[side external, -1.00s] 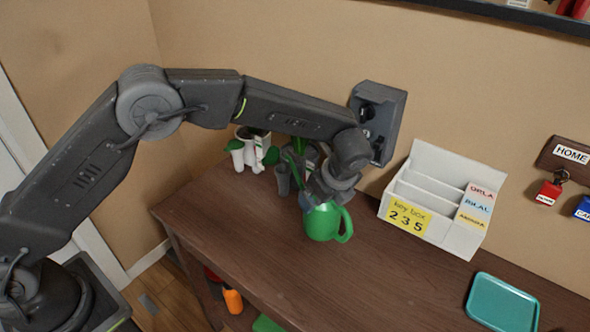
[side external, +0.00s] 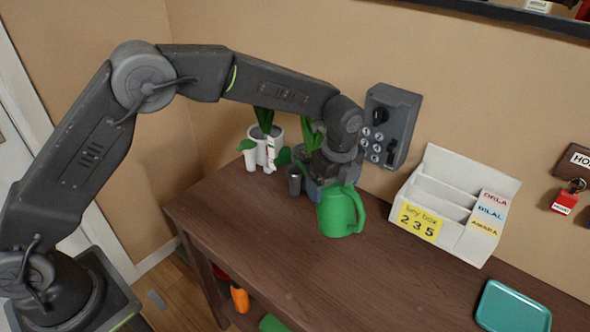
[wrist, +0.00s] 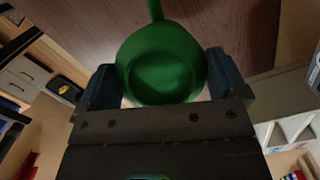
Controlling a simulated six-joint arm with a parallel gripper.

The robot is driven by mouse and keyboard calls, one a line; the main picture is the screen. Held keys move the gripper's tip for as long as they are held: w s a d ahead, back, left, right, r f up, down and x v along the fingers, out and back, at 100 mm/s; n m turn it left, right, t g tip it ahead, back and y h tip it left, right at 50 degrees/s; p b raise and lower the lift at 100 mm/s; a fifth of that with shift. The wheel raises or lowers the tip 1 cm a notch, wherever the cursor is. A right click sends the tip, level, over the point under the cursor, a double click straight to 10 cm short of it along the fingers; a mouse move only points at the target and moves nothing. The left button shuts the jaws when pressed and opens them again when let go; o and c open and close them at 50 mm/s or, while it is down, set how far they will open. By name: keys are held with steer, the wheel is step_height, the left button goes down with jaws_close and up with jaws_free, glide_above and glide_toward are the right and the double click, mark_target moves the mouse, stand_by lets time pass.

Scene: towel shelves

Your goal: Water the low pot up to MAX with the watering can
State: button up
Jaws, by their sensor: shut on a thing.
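The green watering can (side external: 337,213) is held above the wooden bench, its handle on the right; its spout is hidden in the side view. My gripper (side external: 326,186) is shut on it. In the wrist view the round green can (wrist: 160,62) sits between the two fingers of my gripper (wrist: 162,80), with a thin green part reaching toward the top edge. A white pot (side external: 261,143) with a leafy plant and a grey pot (side external: 295,180) stand left of the can, partly behind my arm. I cannot read a MAX mark or see water.
A white key box (side external: 443,212) with compartments stands right of the can. A grey keypad box (side external: 388,126) is on the wall behind. A teal tray (side external: 513,306) lies at the right front. The bench front centre is clear.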

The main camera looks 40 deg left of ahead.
steer(key=shift+a+r+h, duration=0.2)
steer(key=shift+r+h, duration=0.4)
steer(key=shift+r, duration=0.1)
steer(key=shift+f, duration=0.1)
steer(key=f+y, duration=0.1)
steer(key=d+f+y, duration=0.1)
steer(key=f+y, duration=0.1)
steer(key=shift+s+d+f+t, duration=0.2)
steer(key=shift+d+f+t, duration=0.1)
steer(key=shift+f+t, duration=0.1)
steer(key=shift+a+y, duration=0.15)
steer(key=shift+y, duration=0.15)
steer(key=shift+f+y, duration=0.3)
steer(key=shift+y, duration=0.2)
